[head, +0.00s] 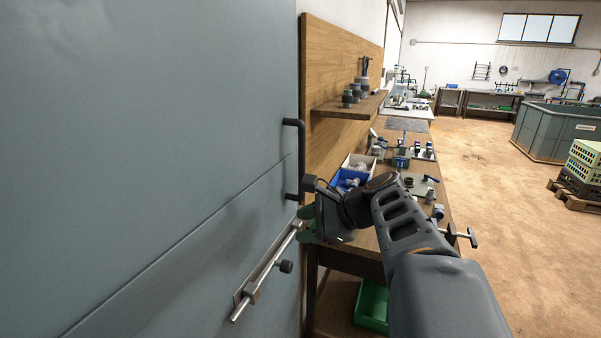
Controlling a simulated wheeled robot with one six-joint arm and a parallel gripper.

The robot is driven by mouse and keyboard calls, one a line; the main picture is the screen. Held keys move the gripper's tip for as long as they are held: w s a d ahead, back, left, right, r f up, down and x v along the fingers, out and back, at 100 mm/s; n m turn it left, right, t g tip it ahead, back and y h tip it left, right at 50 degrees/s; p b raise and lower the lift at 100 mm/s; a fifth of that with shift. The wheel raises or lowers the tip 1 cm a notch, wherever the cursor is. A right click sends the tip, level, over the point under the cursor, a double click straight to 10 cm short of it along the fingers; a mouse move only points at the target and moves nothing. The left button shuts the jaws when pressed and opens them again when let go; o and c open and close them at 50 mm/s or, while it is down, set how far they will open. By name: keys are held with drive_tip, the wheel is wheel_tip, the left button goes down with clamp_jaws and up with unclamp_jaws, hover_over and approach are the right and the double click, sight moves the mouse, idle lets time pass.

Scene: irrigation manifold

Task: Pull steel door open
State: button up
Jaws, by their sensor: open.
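The grey steel door (150,130) fills the left of the head view, and its right edge stands beside the wooden bench back. A dark upright bar handle (301,160) is fixed near that edge. My gripper (303,225), with green fingers, is at the door's edge, just below the handle and at the bolt's far end. It is open. Whether the fingers touch the door or bolt cannot be told, and the bolt's far tip is partly hidden by them.
A wooden workbench (345,252) with fittings and a blue bin (347,180) stands right of the door, under a shelf (350,104). A green crate (371,305) sits below. The floor (490,200) to the right is open, up to a large grey tank (552,133).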

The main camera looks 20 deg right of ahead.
drive_tip(key=w+d+r+m+t+y+b, duration=0.2)
drive_tip(key=d+r+m+t, duration=0.5)
drive_tip(key=d+r+m, duration=0.3)
drive_tip(key=shift+n, duration=0.3)
drive_tip(key=x, duration=0.4)
drive_tip(key=p+x, duration=0.1)
drive_tip(key=x, duration=0.3)
drive_tip(key=d+x, duration=0.1)
drive_tip(key=x, duration=0.3)
drive_tip(key=shift+w+f, duration=0.3)
drive_tip(key=shift+f, duration=0.1)
clamp_jaws()
